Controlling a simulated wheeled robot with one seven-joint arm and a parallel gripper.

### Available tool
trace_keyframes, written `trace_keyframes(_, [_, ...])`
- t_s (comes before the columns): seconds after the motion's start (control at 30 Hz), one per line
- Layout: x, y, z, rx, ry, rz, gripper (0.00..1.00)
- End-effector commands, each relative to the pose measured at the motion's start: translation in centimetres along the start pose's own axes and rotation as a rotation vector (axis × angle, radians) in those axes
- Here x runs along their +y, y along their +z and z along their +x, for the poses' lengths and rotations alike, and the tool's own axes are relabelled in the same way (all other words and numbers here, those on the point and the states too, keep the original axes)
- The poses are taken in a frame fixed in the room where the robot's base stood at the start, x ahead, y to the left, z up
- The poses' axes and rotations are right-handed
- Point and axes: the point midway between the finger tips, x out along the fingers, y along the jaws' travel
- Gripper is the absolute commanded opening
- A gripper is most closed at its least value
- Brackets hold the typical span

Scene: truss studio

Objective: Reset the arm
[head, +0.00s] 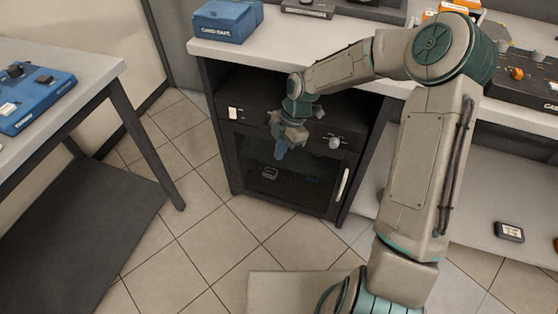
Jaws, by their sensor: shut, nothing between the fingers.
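My arm rises from the lower right, bends at the elbow at upper right and reaches left. My gripper (281,150) points down in front of the dark cabinet (236,172). Its fingers are together with nothing between them. The cabinet's glass-fronted door looks closed, with a light upright handle (343,184) on its right side. A small dark item (269,173) shows dimly behind the glass. I cannot tell whether the gripper touches the cabinet front.
A blue box (226,22) stands on the light counter (290,45) above the cabinet. At left, a table (95,62) holds a blue device (32,98). A small dark device (509,232) lies on the low shelf (470,185) at right. The tiled floor (190,235) between is clear.

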Motion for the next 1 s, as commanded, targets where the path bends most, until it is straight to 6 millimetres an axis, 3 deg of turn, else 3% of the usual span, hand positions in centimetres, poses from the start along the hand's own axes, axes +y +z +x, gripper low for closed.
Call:
trace_keyframes(0.1, [0.3,-0.1,-1.5,-0.001,0.001,0.002,0.0])
trace_keyframes(0.47, [0.3,-0.1,-2.4,-0.005,-0.001,0.009,0.0])
trace_keyframes(0.57, [-0.3,-0.4,-3.4,-0.031,-0.009,0.052,0.0])
trace_keyframes(0.67, [-1.6,-0.7,-5.7,-0.087,-0.018,0.158,0.0])
trace_keyframes(1.0, [-8.6,-2.5,-16.2,-0.311,0.068,0.739,0.0])
